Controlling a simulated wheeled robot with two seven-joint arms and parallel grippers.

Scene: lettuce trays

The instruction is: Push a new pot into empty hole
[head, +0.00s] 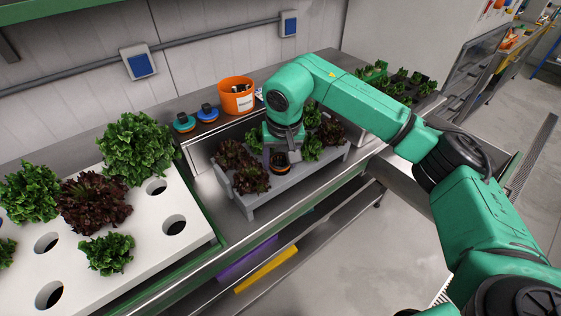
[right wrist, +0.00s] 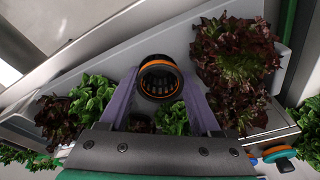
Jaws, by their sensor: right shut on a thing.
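A small black pot (head: 281,160) with an orange rim stands at the grey tray of lettuces. It shows from above in the right wrist view (right wrist: 160,78), looks empty inside, and has a slatted interior. My right gripper (right wrist: 160,92) has its two purple fingers on either side of the pot and is shut on it. In the head view the right arm reaches down over the grey tray. The white board (head: 125,262) at the left has several empty round holes, such as one near its right edge (head: 174,225). My left gripper is not in view.
The grey tray (head: 243,207) holds dark red and green lettuces close around the gripper. Lettuces (head: 138,147) also stand on the white board. An orange bucket (head: 236,96) and blue-topped round items (head: 208,113) stand behind. Another lettuce group (head: 405,82) is at the back right.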

